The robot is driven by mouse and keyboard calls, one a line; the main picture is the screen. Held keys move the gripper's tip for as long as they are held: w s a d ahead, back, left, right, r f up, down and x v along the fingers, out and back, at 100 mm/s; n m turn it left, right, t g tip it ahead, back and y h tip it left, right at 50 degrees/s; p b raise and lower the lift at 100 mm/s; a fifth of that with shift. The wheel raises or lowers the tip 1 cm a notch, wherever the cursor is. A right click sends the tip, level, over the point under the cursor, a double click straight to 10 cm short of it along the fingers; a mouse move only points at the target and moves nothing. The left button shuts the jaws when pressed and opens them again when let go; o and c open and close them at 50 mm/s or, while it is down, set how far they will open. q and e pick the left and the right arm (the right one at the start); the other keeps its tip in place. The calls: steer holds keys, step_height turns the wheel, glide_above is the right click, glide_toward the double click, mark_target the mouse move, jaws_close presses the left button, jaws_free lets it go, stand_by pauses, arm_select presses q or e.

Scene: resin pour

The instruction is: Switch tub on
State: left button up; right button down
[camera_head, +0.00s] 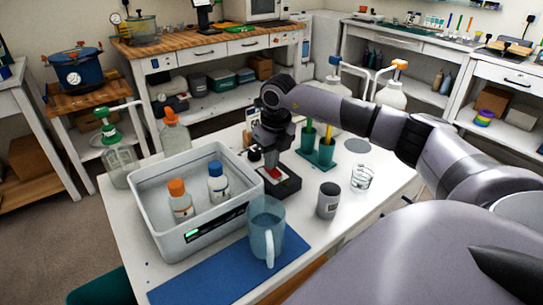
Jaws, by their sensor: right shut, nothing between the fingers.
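The tub (237,206) is a grey rectangular open-topped basin on the white table. A small panel on its front wall shows a lit green display (192,235). Two bottles stand in the tub, one with an orange cap (180,203) and one with a blue cap (217,184). My right gripper (270,164) points down beyond the tub's right rim, shut and empty. It is over a small black device (284,186) with a red part; the gripper partly hides it, and I cannot tell whether they touch. My left gripper is out of view.
A grey cup (328,201), a glass (361,178) and green holders (318,148) stand to the right. Pump bottles stand behind.

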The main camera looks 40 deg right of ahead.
steer(key=shift+w+f, duration=0.15)
steer(key=shift+f, duration=0.2)
steer(key=shift+s+f, duration=0.1)
steer(key=shift+s, duration=0.15)
steer(key=shift+s+a, duration=0.1)
steer(key=shift+s, duration=0.5)
